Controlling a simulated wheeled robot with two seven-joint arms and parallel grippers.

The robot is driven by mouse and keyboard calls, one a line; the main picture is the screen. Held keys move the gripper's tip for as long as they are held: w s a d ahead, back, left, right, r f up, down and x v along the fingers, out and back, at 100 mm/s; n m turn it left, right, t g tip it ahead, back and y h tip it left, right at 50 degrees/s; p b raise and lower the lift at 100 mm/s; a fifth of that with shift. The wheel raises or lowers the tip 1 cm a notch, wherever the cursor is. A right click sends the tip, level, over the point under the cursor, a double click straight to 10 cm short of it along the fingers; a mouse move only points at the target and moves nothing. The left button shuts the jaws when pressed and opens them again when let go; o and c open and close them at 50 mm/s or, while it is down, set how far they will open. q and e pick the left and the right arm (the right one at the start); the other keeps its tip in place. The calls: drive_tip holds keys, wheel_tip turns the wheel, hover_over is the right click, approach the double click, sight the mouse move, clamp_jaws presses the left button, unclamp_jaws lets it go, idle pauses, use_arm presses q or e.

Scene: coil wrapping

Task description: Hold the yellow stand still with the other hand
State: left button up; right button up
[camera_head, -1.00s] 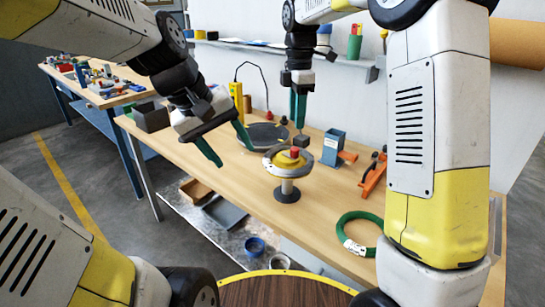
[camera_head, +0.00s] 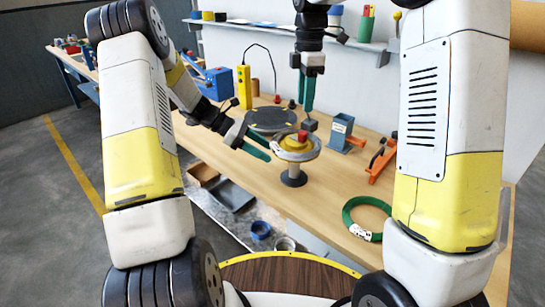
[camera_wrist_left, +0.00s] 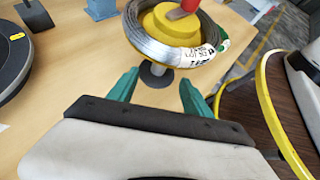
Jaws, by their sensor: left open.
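The yellow stand (camera_head: 286,146) is a round yellow hub with a red top on a grey post and dark foot. A grey wire coil with a white label (camera_wrist_left: 198,55) lies around its hub. The stand is upright on the bench; its hub also shows in the left wrist view (camera_wrist_left: 165,24). My left gripper (camera_head: 256,141) is open just left of the stand, its green fingers pointing at it. In the left wrist view the post lies ahead between the fingers (camera_wrist_left: 158,92), with no clear contact. My right gripper (camera_head: 307,108) points down behind the stand, above a small dark block (camera_head: 310,125); its finger gap is unclear.
A dark round plate (camera_head: 272,119) and a yellow box (camera_head: 244,87) stand behind. A blue holder (camera_head: 341,131) and an orange tool (camera_head: 381,160) are to the right. A green ring (camera_head: 366,218) lies near the bench's front edge. Bare bench lies between stand and ring.

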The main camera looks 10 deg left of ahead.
sight(294, 166)
use_arm(q)
drive_tip(key=d+f+m+g+h, duration=0.1)
drive_tip(key=w+d+f+m+h, duration=0.1)
drive_tip(key=f, duration=0.1)
drive_tip(key=shift+d+g, duration=0.3)
drive_tip(key=shift+g, duration=0.1)
drive_tip(key=shift+x, duration=4.05)
drive_tip(key=shift+s, duration=0.1)
drive_tip(key=shift+c, duration=0.2)
drive_tip(key=shift+a, duration=0.1)
clamp_jaws()
